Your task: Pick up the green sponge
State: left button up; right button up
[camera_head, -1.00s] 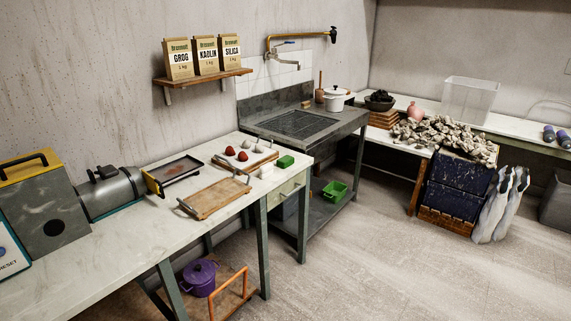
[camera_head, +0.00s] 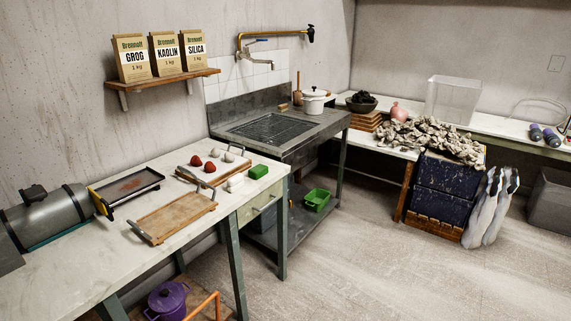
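The green sponge (camera_head: 258,172) is a small bright green block on the right end of the white worktop (camera_head: 88,281). A similar white block (camera_head: 235,183) lies just left of it, nearer the front. Neither of my grippers shows in the head view.
A wooden tray with handles (camera_head: 172,215) and a board with red and white balls (camera_head: 185,173) lie left of the sponge. A grey sink unit (camera_head: 232,137) stands behind, with a green basket (camera_head: 316,200) on its lower shelf. The floor (camera_head: 375,275) at front right is open.

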aim_at(259, 170)
jog(key=i+l+z, duration=0.1)
jog(key=i+z, duration=0.3)
jog(key=i, duration=1.1)
jog(key=i+l+u, duration=0.1)
jog(key=i+u, duration=0.3)
jog(key=i+l+u, duration=0.25)
jog(key=i+u, duration=0.2)
jog(key=i+l+u, duration=0.4)
jog(key=i+j, duration=0.05)
